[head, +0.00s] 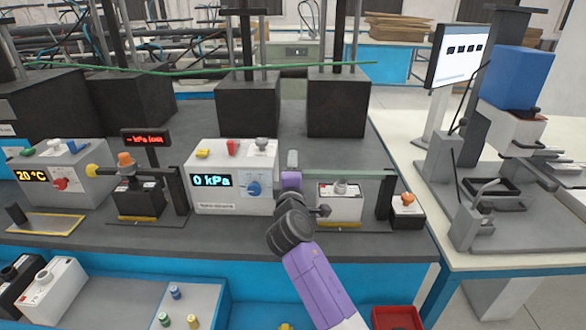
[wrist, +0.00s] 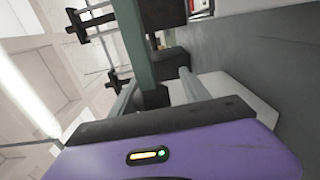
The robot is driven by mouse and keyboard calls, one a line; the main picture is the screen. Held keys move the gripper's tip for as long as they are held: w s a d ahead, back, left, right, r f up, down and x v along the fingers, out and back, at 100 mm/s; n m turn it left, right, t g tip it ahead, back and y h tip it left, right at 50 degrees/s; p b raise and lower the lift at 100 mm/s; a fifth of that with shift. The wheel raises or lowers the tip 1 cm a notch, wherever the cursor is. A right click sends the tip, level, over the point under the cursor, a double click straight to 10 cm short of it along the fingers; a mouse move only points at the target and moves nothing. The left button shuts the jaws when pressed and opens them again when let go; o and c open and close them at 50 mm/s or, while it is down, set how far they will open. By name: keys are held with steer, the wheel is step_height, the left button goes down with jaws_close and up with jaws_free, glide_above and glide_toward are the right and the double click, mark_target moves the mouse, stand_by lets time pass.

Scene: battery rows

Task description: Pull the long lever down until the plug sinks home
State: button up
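The long lever (head: 345,174) is a grey-green bar running left from a dark post (head: 384,195) at the right station. It looks about level. Below it, a grey plug (head: 340,187) sits at the top of a white block (head: 338,207); how deep it sits I cannot tell. My gripper (head: 293,165) is at the lever's left end, which it hides in the head view. In the wrist view the lever (wrist: 142,45) runs between the two fingers of my gripper (wrist: 160,93). The fingers stand apart, with a gap showing beside the bar.
A white 0 kPa gauge box (head: 232,178) stands just left of my gripper. A small box with an orange knob (head: 407,209) stands right of the post. Dark blocks (head: 337,106) stand behind.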

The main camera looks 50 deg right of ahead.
steer(key=v, duration=0.7)
steer(key=shift+s+a, duration=0.25)
steer(key=shift+s, duration=0.05)
stand_by(0.4)
